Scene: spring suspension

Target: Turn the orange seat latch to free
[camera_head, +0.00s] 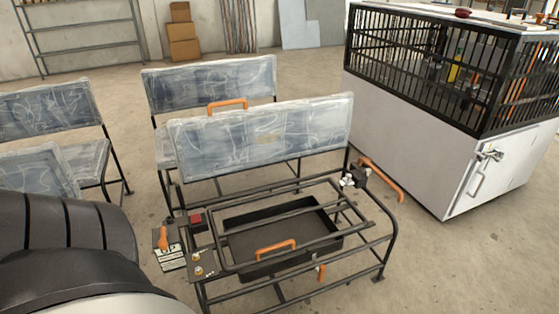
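A metal seat frame (374,262) of black tubes stands in the middle, with a plastic-wrapped backrest (262,135) behind it. A small upright orange lever (163,238) sits on a labelled plate at the frame's left side. A small orange piece (321,272) hangs under the frame's front rail. A longer orange bar (381,180) slants down from the right side by the backrest. I cannot tell for sure which orange part is the seat latch. Neither of my grippers shows; a dark, rounded part, likely of my own arm, fills the lower left.
A black tray (290,214) lies inside the frame, and an orange handle (275,248) is at its front. Other wrapped seats (50,110) stand left and behind. A white cabinet with a barred cage (405,130) stands right. The floor at front right is clear.

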